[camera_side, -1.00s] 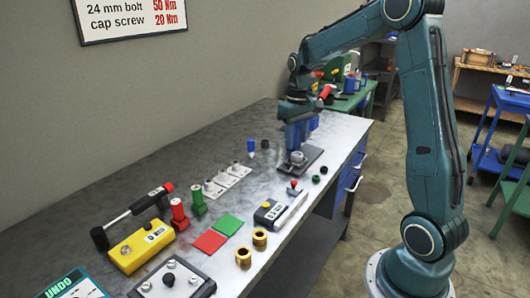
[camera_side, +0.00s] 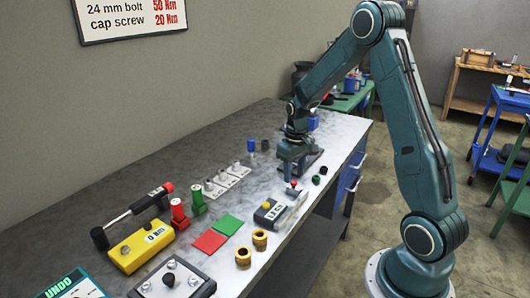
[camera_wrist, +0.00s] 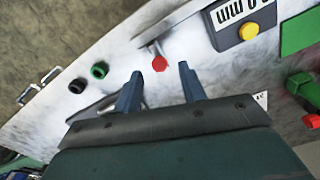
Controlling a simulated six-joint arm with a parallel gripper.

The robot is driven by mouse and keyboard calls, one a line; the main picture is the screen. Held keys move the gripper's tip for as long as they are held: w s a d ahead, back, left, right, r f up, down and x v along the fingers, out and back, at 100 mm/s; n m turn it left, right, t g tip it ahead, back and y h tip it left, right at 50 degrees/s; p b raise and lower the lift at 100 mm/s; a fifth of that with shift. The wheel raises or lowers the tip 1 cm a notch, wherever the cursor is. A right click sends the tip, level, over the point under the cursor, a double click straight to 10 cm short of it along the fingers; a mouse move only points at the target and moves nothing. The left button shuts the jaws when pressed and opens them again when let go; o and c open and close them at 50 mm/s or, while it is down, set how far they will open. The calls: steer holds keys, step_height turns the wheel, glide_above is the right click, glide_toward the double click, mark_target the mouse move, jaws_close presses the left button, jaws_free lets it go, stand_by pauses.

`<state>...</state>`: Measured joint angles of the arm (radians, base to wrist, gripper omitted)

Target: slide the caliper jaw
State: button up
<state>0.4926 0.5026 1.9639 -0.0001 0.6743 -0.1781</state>
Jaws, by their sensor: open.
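The caliper (camera_side: 270,213) lies near the table's front edge. It has a dark body with a display label and a yellow button, a light bar, and a red knob (camera_side: 294,183) at its far end. In the wrist view, the caliper's body (camera_wrist: 238,14) is cut by the top edge, and the red knob (camera_wrist: 159,63) shows between my fingertips in the picture. My gripper (camera_side: 291,171) is over the table just beyond the red knob. In the wrist view, my gripper (camera_wrist: 160,71) is open, with nothing between its fingers; its height above the knob is hard to tell.
A green ring (camera_wrist: 99,70) and a black ring (camera_wrist: 77,86) lie beside the knob, near the drawer edge. A dark plate (camera_side: 315,160) is partly behind my gripper. Red (camera_side: 209,240) and green (camera_side: 229,225) squares and brass nuts (camera_side: 243,258) lie nearer the camera.

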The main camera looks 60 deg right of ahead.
steer(key=shift+f, duration=1)
steer(key=shift+c, duration=0.4)
jaws_close()
steer(key=shift+a, duration=0.1)
steer(key=shift+a, duration=2.55)
steer(key=shift+o, duration=0.4)
jaws_free()
